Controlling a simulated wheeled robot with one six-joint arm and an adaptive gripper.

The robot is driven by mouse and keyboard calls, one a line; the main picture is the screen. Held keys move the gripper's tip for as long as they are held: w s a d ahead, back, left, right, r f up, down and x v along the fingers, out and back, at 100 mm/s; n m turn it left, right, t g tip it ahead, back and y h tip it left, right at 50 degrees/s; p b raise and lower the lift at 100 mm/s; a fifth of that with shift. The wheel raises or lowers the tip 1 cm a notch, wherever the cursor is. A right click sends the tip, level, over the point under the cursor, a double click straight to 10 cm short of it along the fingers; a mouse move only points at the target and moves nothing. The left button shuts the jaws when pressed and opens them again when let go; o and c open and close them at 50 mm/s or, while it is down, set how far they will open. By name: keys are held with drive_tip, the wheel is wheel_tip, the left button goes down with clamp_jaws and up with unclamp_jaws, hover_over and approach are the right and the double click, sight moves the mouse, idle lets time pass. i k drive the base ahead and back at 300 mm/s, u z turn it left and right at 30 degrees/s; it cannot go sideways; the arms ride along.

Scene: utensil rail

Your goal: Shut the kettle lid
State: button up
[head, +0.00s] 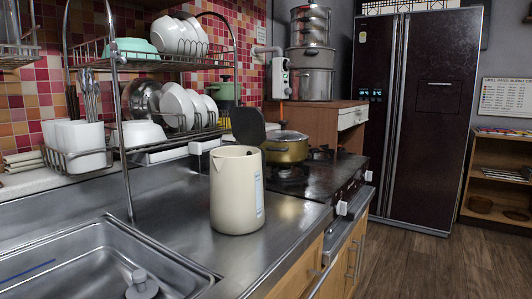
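A cream kettle (235,195) stands upright on the steel counter, right of the sink. Its dark lid (248,126) is open and tilts up above the kettle's back right rim. The handle side and most of the hinge are hard to make out. A pale strip shows on the kettle's right side. My gripper is not in view.
A sink (95,266) lies at the front left. A two-tier dish rack (163,131) with bowls and cups stands behind the kettle. A gold pot (286,149) sits on the stove (325,170) to the right. Bare counter (170,215) lies left of the kettle.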

sight(248, 124)
drive_tip(key=z, duration=1.35)
drive_tip(key=i, duration=2.4)
drive_tip(key=u, duration=4.1)
